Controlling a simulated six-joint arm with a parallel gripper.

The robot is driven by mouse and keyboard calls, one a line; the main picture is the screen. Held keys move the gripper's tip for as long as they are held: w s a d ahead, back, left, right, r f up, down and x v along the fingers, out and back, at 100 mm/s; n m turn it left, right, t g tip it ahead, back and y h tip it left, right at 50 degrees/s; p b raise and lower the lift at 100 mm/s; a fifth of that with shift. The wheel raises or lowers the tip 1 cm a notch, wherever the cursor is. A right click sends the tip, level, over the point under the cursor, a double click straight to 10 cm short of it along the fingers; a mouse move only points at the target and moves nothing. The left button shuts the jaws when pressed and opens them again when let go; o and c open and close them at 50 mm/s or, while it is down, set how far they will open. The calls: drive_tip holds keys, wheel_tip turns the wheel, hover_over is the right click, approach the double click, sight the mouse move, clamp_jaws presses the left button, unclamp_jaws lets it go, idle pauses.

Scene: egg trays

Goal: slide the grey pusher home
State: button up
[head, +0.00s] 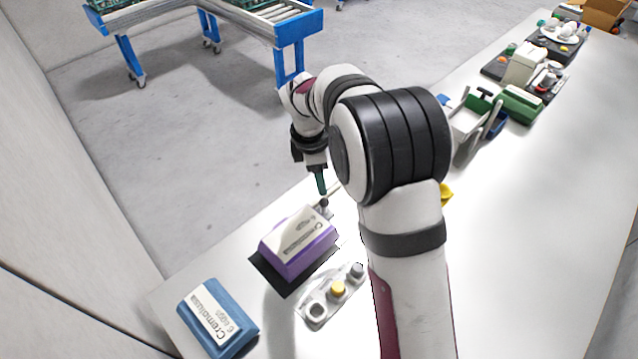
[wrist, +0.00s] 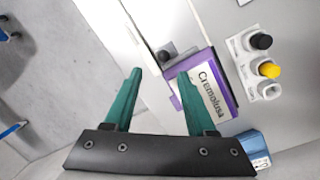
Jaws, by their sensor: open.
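A small grey block with a dark knob, which looks like the grey pusher (wrist: 181,52), sits at the end of a purple egg carton (wrist: 233,104) in the wrist view. In the head view the pusher (head: 325,204) is small and partly hidden near my gripper (head: 321,190). The carton (head: 303,258) has a white Cremolusa label and lies on a dark mat (head: 264,278). My gripper (wrist: 159,76) has two green fingers spread apart with nothing between them. The fingertips are close to the pusher; I cannot tell whether they touch it.
A white panel (head: 316,323) with a dark knob, a yellow knob and a white ring lies beside the carton. A blue carton (head: 232,335) lies at the table's near left. Green and white fixtures (head: 520,104) stand farther right. The table's right side is clear.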

sight(324, 200)
drive_tip(key=shift+w+d+f+n, duration=0.15)
drive_tip(key=shift+f+n, duration=1.1)
drive_tip(key=shift+f, duration=0.55)
drive_tip(key=shift+w+d+f+n, duration=0.2)
drive_tip(key=shift+f+n, duration=1)
drive_tip(key=shift+f, duration=0.65)
drive_tip(key=shift+w+d+f+n, duration=0.15)
drive_tip(key=shift+f+n, duration=1.1)
drive_tip(key=shift+f, duration=0.55)
drive_tip(key=shift+c, duration=0.3)
clamp_jaws()
drive_tip(key=shift+w+d, duration=5.65)
drive_tip(key=shift+o, duration=0.3)
unclamp_jaws()
wheel_tip(324, 200, up, 15)
drive_tip(key=shift+f, duration=0.2)
